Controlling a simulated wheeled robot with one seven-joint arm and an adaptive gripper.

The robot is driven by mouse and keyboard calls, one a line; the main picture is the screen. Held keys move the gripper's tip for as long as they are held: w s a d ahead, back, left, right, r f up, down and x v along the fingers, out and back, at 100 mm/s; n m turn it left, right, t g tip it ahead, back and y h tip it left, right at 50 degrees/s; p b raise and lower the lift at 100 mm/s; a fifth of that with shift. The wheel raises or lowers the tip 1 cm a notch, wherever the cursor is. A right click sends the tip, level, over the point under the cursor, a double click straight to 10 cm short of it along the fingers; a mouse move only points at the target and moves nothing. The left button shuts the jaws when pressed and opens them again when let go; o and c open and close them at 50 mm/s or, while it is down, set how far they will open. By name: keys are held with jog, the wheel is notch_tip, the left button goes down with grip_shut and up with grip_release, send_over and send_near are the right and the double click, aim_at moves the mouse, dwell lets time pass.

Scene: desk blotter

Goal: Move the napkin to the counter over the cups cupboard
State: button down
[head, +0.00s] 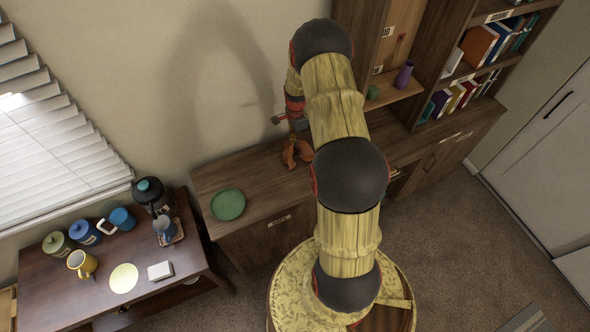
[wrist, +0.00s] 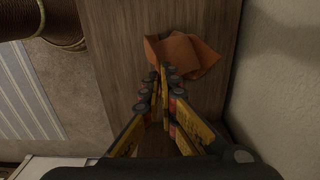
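The napkin is an orange-brown crumpled cloth. In the head view the napkin (head: 290,154) shows below my gripper (head: 298,125), over the wooden counter (head: 262,178) near the wall. In the wrist view the napkin (wrist: 190,52) bunches in folds at the tips of my gripper (wrist: 163,76). The fingers come together and appear shut on its near edge. Whether the cloth still touches the counter is unclear. The cupboard below the counter's left part has a small label (head: 280,220), too small to read.
A green plate (head: 228,204) lies on the counter's left end. A lower dark desk (head: 95,283) at left holds several mugs and canisters, a kettle (head: 150,193) and a white block (head: 160,271). A shelf unit with books stands at right. Counter between plate and napkin is clear.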

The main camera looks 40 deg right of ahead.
jog(key=s+a+f, duration=0.2)
jog(key=a+f, duration=0.2)
jog(key=s+a+f, duration=0.3)
jog(key=a+f, duration=0.2)
jog(key=s+a+f, duration=0.2)
jog(key=a+f, duration=0.2)
jog(key=shift+s+a+f, duration=0.15)
jog(key=shift+a, duration=0.05)
jog(key=c, duration=2.5)
grip_release()
jog(key=o, duration=0.8)
jog(key=shift+o, duration=0.3)
jog(key=s+a+r+p, duration=0.1)
jog(key=r+p, duration=0.2)
jog(key=r, duration=0.2)
jog(key=s+a+r+p, duration=0.1)
jog(key=a+r+p, duration=0.1)
jog(key=r, duration=0.3)
jog(key=shift+a+p, duration=0.3)
jog(key=shift+p, duration=0.4)
